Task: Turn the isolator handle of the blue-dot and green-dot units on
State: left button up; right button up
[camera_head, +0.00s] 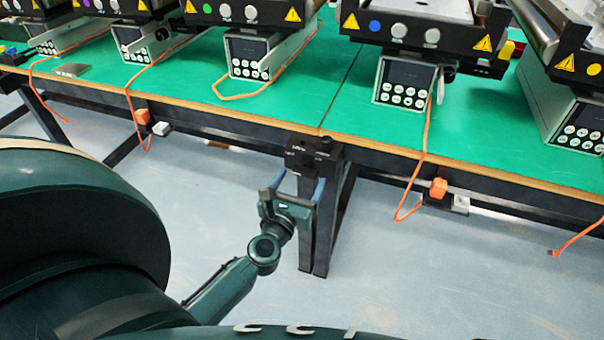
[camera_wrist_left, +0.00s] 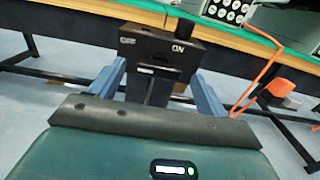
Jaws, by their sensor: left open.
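The blue-dot unit (camera_head: 362,27) stands right of centre on the green table, with a grey keypad box (camera_head: 405,82) below it. The green-dot unit (camera_head: 225,12) stands left of centre, with its own keypad box (camera_head: 247,55). A black switch box (camera_head: 315,153) sits at the table's front edge between them; in the left wrist view this box (camera_wrist_left: 158,47) bears OFF and ON, with a black knob (camera_wrist_left: 184,28) near ON. Which way any isolator handle points is unclear. My left gripper (camera_head: 298,181) is open and empty, just in front of the box, its fingers (camera_wrist_left: 160,78) apart on either side. My right gripper is not in view.
A yellow-dot unit (camera_head: 575,55) stands at the right and a purple-dot unit (camera_head: 122,8) at the left. Orange cables (camera_head: 425,150) hang over the front edge. A dark table leg (camera_head: 322,225) stands behind my left gripper. The floor in front is clear.

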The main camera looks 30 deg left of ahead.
pick_arm(q)
jog(key=shift+x, duration=0.9)
jog(key=shift+c, duration=0.2)
jog(key=c, duration=0.9)
jog(key=shift+c, duration=0.2)
